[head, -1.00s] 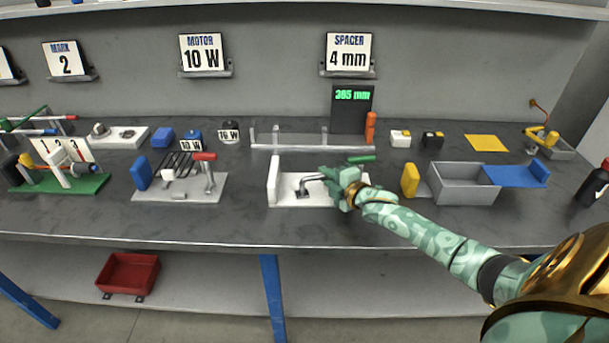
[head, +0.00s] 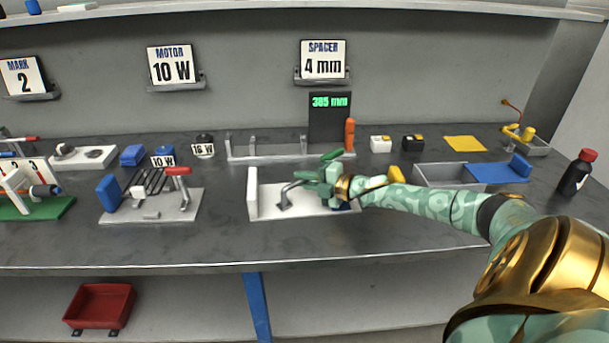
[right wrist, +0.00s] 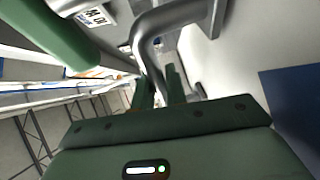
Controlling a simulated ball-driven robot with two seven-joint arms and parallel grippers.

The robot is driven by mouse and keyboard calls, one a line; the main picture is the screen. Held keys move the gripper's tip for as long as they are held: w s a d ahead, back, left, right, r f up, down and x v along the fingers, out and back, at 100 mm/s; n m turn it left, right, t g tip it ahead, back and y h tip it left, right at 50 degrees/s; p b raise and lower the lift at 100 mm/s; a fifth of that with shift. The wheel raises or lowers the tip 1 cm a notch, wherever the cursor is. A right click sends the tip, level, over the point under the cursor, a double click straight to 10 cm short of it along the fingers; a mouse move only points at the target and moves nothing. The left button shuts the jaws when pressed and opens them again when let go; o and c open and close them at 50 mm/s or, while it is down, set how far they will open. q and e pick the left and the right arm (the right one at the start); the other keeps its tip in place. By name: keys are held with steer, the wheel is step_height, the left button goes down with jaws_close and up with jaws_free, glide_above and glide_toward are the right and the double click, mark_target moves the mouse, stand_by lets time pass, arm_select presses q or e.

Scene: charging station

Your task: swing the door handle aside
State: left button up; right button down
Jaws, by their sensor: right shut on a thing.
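The door handle (head: 291,188) is a bent grey metal lever rising from a white base (head: 268,211) with an upright white panel at its left end. My right gripper (head: 322,181), green, is at the lever's right end and shut on it. In the right wrist view the handle (right wrist: 150,45) shows as a thick bent bar, running down to between the two dark green fingers (right wrist: 160,88). The fingers hide part of the lever's grip. My left gripper is not in view.
Left of the base stands a fixture plate (head: 150,212) with a red-topped lever. The bench front is clear.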

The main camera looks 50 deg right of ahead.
steer(key=c, duration=1.4)
jaws_free()
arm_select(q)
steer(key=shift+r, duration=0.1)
arm_select(e)
steer(key=shift+s, duration=0.1)
